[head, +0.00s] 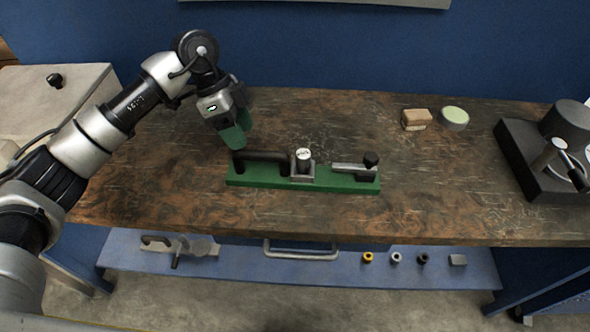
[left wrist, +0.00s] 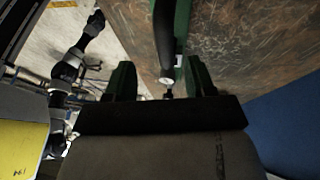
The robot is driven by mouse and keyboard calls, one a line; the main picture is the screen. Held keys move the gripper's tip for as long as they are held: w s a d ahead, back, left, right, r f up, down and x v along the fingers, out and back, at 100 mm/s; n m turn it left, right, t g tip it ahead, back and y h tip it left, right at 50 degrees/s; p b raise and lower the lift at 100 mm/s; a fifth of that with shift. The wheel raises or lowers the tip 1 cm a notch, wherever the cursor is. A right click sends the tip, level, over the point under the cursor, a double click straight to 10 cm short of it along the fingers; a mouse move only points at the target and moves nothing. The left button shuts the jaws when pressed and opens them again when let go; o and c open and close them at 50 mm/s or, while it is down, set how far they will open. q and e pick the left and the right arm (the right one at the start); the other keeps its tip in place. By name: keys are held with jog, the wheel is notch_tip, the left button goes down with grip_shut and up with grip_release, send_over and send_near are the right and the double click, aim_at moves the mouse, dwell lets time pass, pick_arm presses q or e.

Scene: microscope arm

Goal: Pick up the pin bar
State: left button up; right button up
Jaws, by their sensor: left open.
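A long green bar (head: 330,184) lies on the wooden bench. It carries a black handle-like bar (head: 264,156) on its left, a metal block with a round white-faced top (head: 303,155) in the middle, and a metal lever with a black knob (head: 352,168) on its right. I cannot tell which of these is called the pin bar. My left gripper (head: 239,131) is open above and behind the left end of the green bar. In the left wrist view, the black bar (left wrist: 164,28) and the white round face show between the open green fingers (left wrist: 161,82). My right gripper is not in view.
The worn wooden bench (head: 450,210) has free room around the green bar. A small brown block (head: 415,118) and a round green-topped tin (head: 454,117) stand at the back right. A dark device (head: 547,150) stands at the far right. A blue lower shelf (head: 320,265) holds small parts.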

aim_at(257, 154)
pick_arm(q)
jog(key=x, duration=0.5)
jog(key=p+x, duration=0.1)
jog(key=x, duration=0.1)
jog(key=shift+w+d+f, duration=0.2)
jog(key=shift+w+f, duration=0.05)
jog(key=shift+w, duration=0.05)
jog(key=shift+c, duration=0.5)
grip_shut()
jog(key=shift+r, duration=0.1)
dwell(0.4)
jog(key=shift+w, duration=0.1)
